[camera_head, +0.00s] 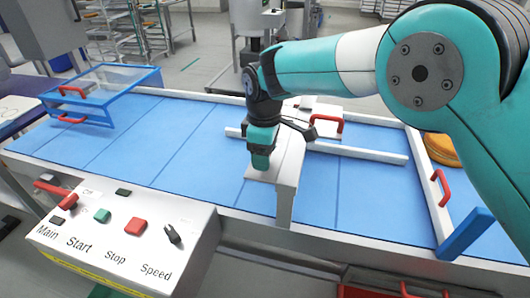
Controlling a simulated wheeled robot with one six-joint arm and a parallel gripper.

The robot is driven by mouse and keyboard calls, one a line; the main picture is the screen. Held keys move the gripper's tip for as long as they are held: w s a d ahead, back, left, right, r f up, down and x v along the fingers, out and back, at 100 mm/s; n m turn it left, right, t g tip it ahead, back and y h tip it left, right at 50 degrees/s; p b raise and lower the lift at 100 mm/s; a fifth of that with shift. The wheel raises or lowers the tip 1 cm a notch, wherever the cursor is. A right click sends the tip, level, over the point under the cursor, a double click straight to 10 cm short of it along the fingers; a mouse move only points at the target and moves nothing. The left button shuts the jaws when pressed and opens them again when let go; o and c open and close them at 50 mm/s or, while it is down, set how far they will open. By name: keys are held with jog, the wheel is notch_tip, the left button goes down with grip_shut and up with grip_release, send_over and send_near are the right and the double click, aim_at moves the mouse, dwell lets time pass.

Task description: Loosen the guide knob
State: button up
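My gripper (265,150) points down over the near end of a white bracket (289,172) that stands at the belt's near edge. A teal block-shaped part hangs at its lower end, just above or touching the bracket's top. I cannot tell whether the fingers are open or shut. No guide knob shows clearly; the gripper hides part of the bracket's top. A white guide rail (365,152) runs across the blue belt (190,140) behind the bracket.
A white control box (120,235) with switches stands at the front left. A blue-framed clear cover (108,82) with red handles is at the far left. A red handle (441,188) is on the right side rail. An orange round object (441,150) lies beyond it.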

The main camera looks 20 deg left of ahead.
jog(key=o, duration=0.3)
jog(key=shift+r, duration=0.1)
notch_tip(320, 180, up, 17)
jog(key=b, duration=0.2)
jog(key=shift+r, duration=0.15)
